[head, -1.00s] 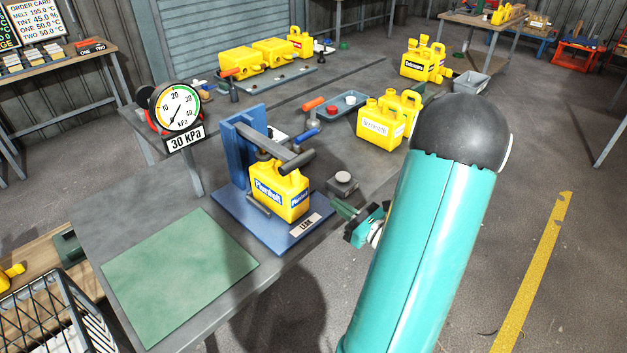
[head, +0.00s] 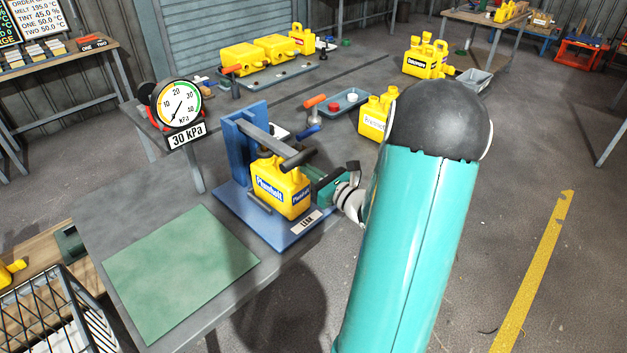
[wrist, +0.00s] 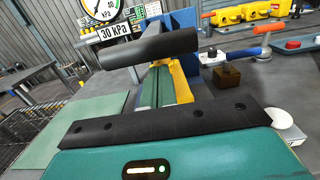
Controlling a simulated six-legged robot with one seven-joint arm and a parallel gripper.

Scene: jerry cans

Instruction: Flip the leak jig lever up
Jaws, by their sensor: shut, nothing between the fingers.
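The blue leak jig (head: 243,150) stands on the bench, with a yellow can (head: 281,188) upright on its base. The jig's lever, a grey bar with a dark cylindrical handle (head: 298,160), lies down over the can's top. In the wrist view the handle (wrist: 148,47) crosses the upper middle, close ahead. My gripper (head: 321,184) is just right of the can, below handle height. In the wrist view its green fingers (wrist: 165,80) are shut and empty, reaching toward the can beneath the handle. I cannot tell whether they touch either.
A gauge (head: 177,103) with a 30 kPa sign stands left of the jig. A green mat (head: 180,260) lies at the bench front. A tray (head: 345,103) and a yellow can (head: 374,118) are behind. A round white button (wrist: 278,118) is close to my gripper's right.

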